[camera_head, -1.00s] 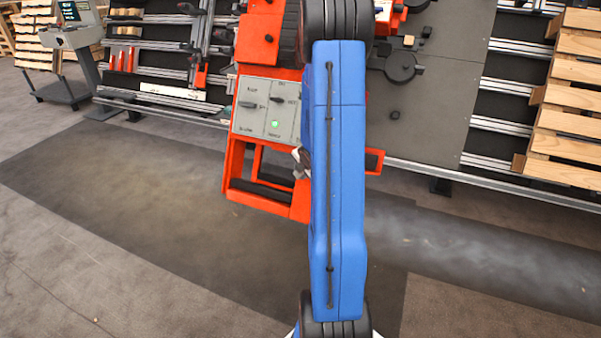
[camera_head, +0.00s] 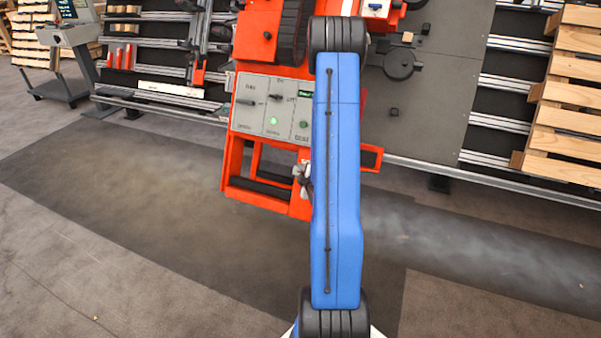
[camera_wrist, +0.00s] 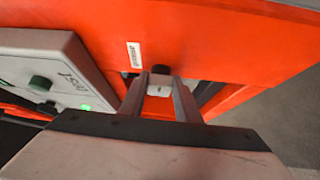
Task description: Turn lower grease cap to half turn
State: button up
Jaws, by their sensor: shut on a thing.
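In the wrist view, my gripper (camera_wrist: 160,88) reaches toward an orange machine wall. Its two grey fingers are shut on a small dark cap (camera_wrist: 161,69) at their tips, low on the wall. A pale block shows between the fingers. How far the cap is turned cannot be told. In the head view, my blue arm covers the gripper and the cap; only a bit of grey wrist hardware shows at the arm's left edge. The orange machine (camera_head: 262,194) stands behind the arm.
A grey control panel (camera_head: 272,108) with switches and a lit green lamp is on the machine, close left of my gripper in the wrist view. An open orange frame juts out below it. Rails (camera_head: 165,92) and wooden pallets (camera_head: 570,110) stand behind. Floor in front is clear.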

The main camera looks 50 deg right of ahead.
jog(key=m, duration=0.1)
jog(key=m+h, duration=0.1)
jog(key=f+m+t+h, duration=0.1)
jog(key=shift+a+m, duration=0.25)
jog(key=shift+m, duration=0.15)
jog(key=m+h, duration=0.3)
jog(key=m, duration=0.1)
jog(key=shift+w+a+f, duration=0.1)
jog(key=shift+a, duration=0.05)
jog(key=m+h, duration=0.1)
jog(key=m, duration=0.1)
jog(key=m+g+h, duration=0.1)
jog(key=m, duration=0.1)
jog(key=m+h, duration=0.1)
jog(key=m, duration=0.1)
jog(key=shift+w+a+f+h, duration=0.1)
jog(key=shift+w+a+h, duration=0.05)
jog(key=shift+w+h, duration=0.15)
jog(key=shift+w+m+g+h, duration=0.1)
jog(key=shift+m+g+h, duration=0.6)
jog(key=shift+m, duration=0.7)
jog(key=shift+m+g+h, duration=0.5)
jog(key=shift+m+g, duration=0.4)
jog(key=shift+m, duration=0.5)
jog(key=shift+a, duration=0.1)
jog(key=o, duration=1)
jog(key=shift+o, duration=0.2)
jog(key=v, duration=1.2)
